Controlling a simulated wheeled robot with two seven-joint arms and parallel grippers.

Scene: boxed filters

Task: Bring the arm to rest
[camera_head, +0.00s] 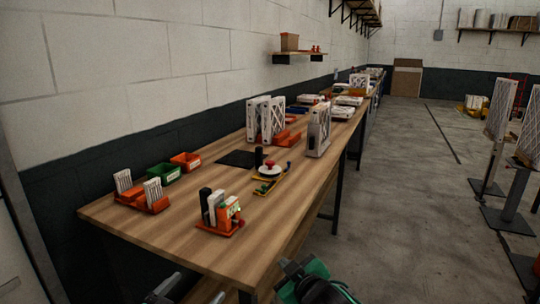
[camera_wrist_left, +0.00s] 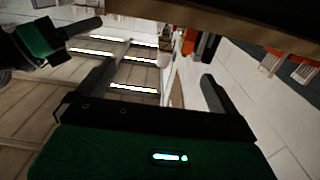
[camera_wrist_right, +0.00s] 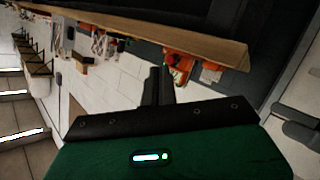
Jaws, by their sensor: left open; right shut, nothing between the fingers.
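My left gripper (camera_head: 191,291) is at the bottom edge of the head view, in front of the near end of the table. In the left wrist view its two dark fingers (camera_wrist_left: 154,86) stand wide apart with nothing between them. My right gripper (camera_head: 287,266), with a green body, is to its right, beside the table's near right corner. In the right wrist view its fingers (camera_wrist_right: 157,85) are together and hold nothing. It also shows at the upper left of the left wrist view (camera_wrist_left: 84,27). Most of both arms is out of view.
A long wooden table (camera_head: 150,238) runs away from me along the wall. An orange holder with boxes (camera_head: 220,222) stands near its front edge, and another orange rack (camera_head: 148,204) is at the left. Green (camera_head: 163,174) and orange (camera_head: 186,160) bins are behind. The floor at right (camera_head: 400,220) is open.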

